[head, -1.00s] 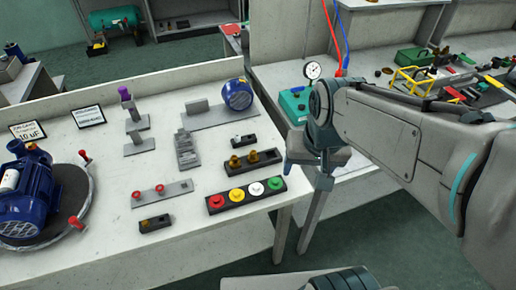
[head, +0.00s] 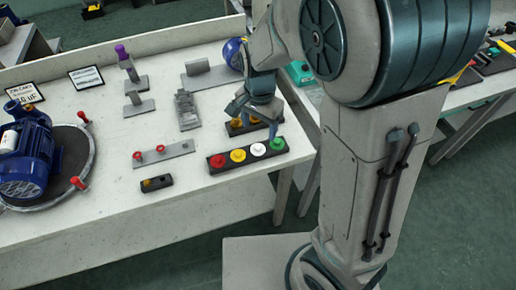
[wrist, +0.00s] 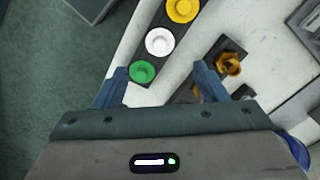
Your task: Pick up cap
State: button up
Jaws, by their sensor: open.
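Red (head: 217,161), yellow (head: 237,155), white (head: 257,150) and green (head: 277,144) caps sit in a row on a black holder (head: 247,164) near the table's front edge. In the wrist view, the green cap (wrist: 142,71) shows just ahead of the gap between the fingers (wrist: 162,84), nearer the left finger. The white cap (wrist: 160,41) and yellow cap (wrist: 183,9) lie beyond it. The red cap is out of the wrist view. The jaws hold nothing.
A dark holder with brass fittings (wrist: 229,63) stands close by the right finger, partly hidden by it. A grey plate with red knobs (head: 163,154) and a small black block (head: 156,183) lie to the left. A blue pump (head: 27,155) stands at far left.

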aim_at(258, 147)
jog(key=f, duration=0.7)
jog(key=shift+s+a+f, duration=0.2)
jog(key=shift+s+f, duration=0.05)
jog(key=shift+c, duration=0.4)
jog(key=c, duration=1)
jog(key=shift+c, duration=0.4)
jog(key=shift+r, duration=0.1)
grip_shut()
